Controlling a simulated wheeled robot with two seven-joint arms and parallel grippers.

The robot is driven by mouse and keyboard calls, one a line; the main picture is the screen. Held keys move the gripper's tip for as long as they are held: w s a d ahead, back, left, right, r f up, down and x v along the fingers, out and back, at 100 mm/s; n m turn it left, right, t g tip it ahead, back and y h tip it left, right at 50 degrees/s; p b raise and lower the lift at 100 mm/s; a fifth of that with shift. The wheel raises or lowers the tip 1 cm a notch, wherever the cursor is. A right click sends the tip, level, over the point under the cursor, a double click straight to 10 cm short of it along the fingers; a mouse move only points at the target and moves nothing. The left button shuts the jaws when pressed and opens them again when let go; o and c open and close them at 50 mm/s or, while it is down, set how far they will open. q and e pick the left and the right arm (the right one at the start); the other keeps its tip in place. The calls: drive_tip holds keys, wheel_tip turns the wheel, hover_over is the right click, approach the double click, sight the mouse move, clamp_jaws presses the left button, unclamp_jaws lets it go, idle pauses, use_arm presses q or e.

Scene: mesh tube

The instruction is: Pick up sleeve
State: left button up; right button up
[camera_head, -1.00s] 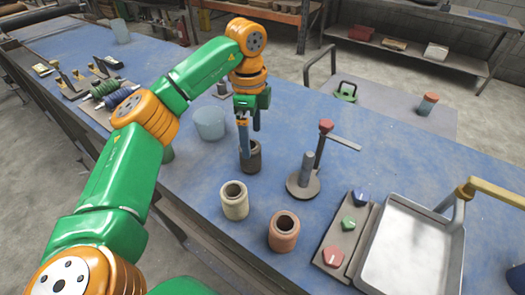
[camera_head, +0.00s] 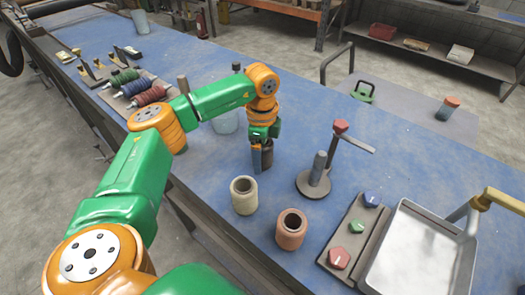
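A dark sleeve (camera_head: 267,158) stands upright on the blue table, partly hidden by my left gripper. My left gripper (camera_head: 261,150) is down at this sleeve, with a finger along its near side. I cannot tell whether the fingers press on it. A cream sleeve (camera_head: 244,196) and a reddish sleeve (camera_head: 291,229) stand upright in front, open ends up and apart from the gripper.
A stand with a round base and post (camera_head: 314,183) is right of the gripper. A board with coloured knobs (camera_head: 352,240) and a grey tray (camera_head: 405,268) lie at front right. A translucent cup (camera_head: 224,122) and several spools (camera_head: 134,88) are to the left.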

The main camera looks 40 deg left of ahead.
use_arm(q)
drive_tip(key=c, duration=1.1)
drive_tip(key=shift+c, duration=0.3)
